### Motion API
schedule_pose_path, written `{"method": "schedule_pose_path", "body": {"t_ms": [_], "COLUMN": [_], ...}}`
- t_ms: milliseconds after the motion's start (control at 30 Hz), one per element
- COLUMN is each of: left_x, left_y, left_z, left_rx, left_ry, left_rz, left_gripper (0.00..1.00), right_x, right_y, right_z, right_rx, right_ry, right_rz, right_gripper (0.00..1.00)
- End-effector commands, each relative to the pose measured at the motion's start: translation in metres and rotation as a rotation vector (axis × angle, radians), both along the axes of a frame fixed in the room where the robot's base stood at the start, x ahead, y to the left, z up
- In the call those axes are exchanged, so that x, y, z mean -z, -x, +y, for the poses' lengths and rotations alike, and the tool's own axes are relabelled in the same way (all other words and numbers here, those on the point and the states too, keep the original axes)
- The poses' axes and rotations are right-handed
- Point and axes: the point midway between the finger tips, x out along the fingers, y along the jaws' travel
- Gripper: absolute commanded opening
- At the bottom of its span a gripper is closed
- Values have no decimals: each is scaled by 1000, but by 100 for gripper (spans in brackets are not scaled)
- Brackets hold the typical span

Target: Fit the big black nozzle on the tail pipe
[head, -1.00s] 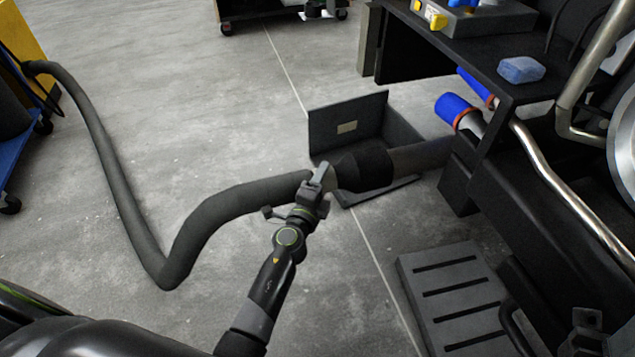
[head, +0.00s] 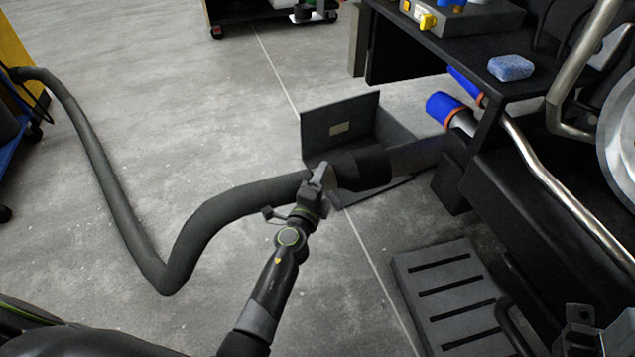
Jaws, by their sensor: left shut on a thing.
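The big black nozzle (head: 364,167) is at the end of a long dark hose (head: 225,208), a little above the floor. My left gripper (head: 318,183) is shut on the narrow neck of the nozzle, where it meets the hose. The nozzle's wide mouth faces right and lies in line with the pipe end. The two meet in the picture, but I cannot tell how far the mouth is around the pipe. My right gripper is not in view.
An open grey box (head: 327,129) stands on the floor just behind the nozzle. Two blue-capped pipes (head: 444,106) stick out above the tail pipe. A slotted grey step (head: 447,300) lies at lower right. A blue sponge (head: 510,67) rests on the black shelf.

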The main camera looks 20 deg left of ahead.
Motion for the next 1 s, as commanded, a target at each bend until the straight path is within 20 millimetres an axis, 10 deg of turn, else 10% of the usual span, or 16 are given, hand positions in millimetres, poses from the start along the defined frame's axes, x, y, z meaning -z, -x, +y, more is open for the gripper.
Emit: {"method": "schedule_pose_path", "body": {"t_ms": [1000], "left_x": [-3], "left_y": [-12], "left_z": [-17], "left_rx": [1], "left_ry": [5], "left_rz": [-6], "left_gripper": [25], "right_x": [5], "right_y": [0], "right_z": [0], "right_rx": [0], "right_ry": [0], "right_rz": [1], "right_gripper": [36]}}
